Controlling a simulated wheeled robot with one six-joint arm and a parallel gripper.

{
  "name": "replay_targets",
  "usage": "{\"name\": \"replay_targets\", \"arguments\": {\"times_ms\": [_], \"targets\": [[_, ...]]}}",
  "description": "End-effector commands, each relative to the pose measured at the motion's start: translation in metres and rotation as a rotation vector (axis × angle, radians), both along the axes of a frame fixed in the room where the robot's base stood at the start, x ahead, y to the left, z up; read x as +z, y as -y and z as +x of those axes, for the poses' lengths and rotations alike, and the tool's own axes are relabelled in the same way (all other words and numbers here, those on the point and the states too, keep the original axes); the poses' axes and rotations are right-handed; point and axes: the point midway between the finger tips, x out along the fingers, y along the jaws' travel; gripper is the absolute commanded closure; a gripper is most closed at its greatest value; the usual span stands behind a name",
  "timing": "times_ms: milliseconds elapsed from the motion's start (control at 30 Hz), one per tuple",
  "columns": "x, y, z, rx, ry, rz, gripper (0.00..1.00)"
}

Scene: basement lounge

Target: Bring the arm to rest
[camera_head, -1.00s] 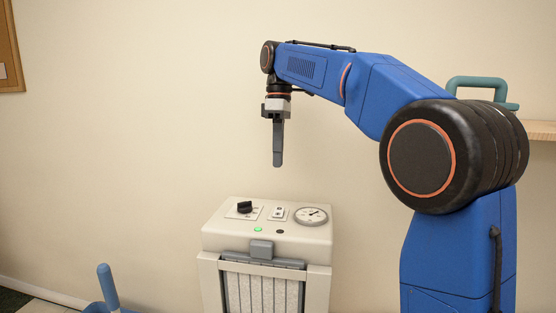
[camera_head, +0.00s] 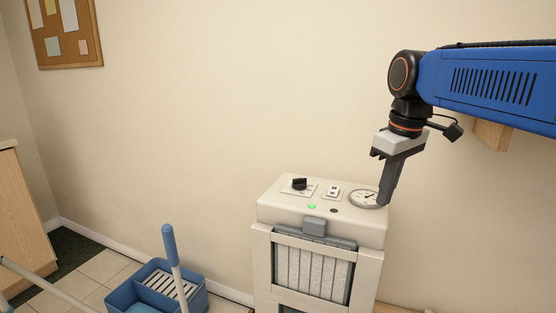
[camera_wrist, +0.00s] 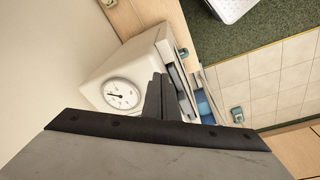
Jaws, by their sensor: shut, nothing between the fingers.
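My blue arm comes in from the right edge in the head view. My gripper (camera_head: 385,203) points down and slightly tilted, shut and empty, its fingertips in front of or above the right end of the cream machine (camera_head: 280,212). Whether the fingertips touch it I cannot tell. In the wrist view the closed fingers (camera_wrist: 158,95) show beside the round gauge (camera_wrist: 121,95). The machine's top carries a black knob (camera_head: 299,183), a small switch (camera_head: 333,192), a lit green lamp (camera_head: 312,206) and the gauge (camera_head: 365,198). A pleated filter (camera_head: 312,273) shows in its front.
A blue mop bucket (camera_head: 140,290) with an upright handle (camera_head: 170,250) stands left of the machine. A wooden cabinet (camera_head: 22,230) is at the far left. A corkboard (camera_head: 65,33) hangs on the wall. The air left of my gripper is clear.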

Motion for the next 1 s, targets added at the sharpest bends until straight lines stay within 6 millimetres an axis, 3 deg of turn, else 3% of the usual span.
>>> {"name": "replay_targets", "arguments": {"times_ms": [100,600,800,1000], "targets": [[-0.025,0.012,-0.032,-0.095,0.038,0.010,1.00],[-0.154,0.045,-0.144,-0.476,0.200,0.084,1.00],[-0.191,0.050,-0.168,-0.564,0.237,0.108,1.00],[-0.200,0.051,-0.174,-0.588,0.248,0.116,1.00]]}}
